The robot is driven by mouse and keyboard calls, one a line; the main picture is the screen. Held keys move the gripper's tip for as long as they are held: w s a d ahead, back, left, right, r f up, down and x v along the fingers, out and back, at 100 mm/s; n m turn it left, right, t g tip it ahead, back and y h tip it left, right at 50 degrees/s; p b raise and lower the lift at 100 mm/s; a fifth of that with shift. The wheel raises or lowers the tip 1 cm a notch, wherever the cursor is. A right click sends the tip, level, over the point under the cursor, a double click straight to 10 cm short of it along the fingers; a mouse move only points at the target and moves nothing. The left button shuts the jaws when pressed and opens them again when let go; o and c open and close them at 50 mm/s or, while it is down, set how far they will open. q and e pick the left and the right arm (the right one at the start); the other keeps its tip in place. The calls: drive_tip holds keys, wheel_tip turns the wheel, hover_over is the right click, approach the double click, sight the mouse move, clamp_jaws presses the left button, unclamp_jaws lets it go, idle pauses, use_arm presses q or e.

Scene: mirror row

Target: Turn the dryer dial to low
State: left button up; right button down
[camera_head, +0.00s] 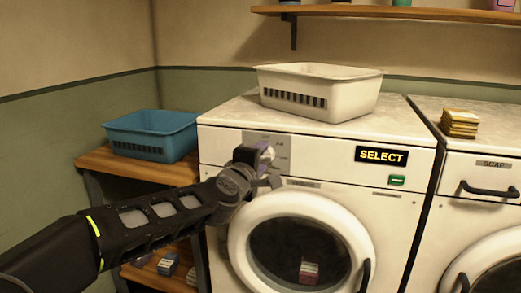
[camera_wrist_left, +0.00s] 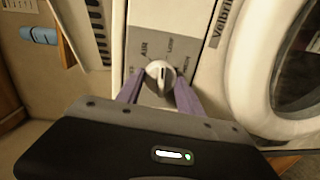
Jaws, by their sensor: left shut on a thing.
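The dryer (camera_head: 335,195) is a white front-loading machine with a round door. Its dial (camera_wrist_left: 159,74) is a white round knob on a grey plate (camera_head: 283,146) at the upper left of the dryer front. My left gripper (camera_head: 262,160) is at the dial, partly covering it in the head view. In the left wrist view its two purple-grey fingers stand on either side of the knob, shut on it. Small labels ring the knob, AIR at its upper left and LOW at its upper right. My right gripper is out of view.
A lit SELECT display (camera_head: 381,155) and a green button (camera_head: 397,180) are right of the plate. A white basket (camera_head: 335,105) stands on the dryer. A blue basket (camera_head: 150,147) sits on a wooden shelf at left. Another machine (camera_head: 490,200) adjoins at right.

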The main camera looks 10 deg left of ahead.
use_arm(q)
drive_tip(key=shift+m+p, duration=1.05)
drive_tip(key=shift+m, duration=0.55)
drive_tip(key=shift+f, duration=0.1)
drive_tip(key=o, duration=1.4)
drive_tip(key=shift+s, duration=0.1)
drive_tip(key=s, duration=0.7)
drive_tip(key=shift+s+a+r, duration=0.15)
drive_tip(key=shift+s+r, duration=0.15)
drive_tip(key=shift+r, duration=0.05)
drive_tip(key=shift+m, duration=0.3)
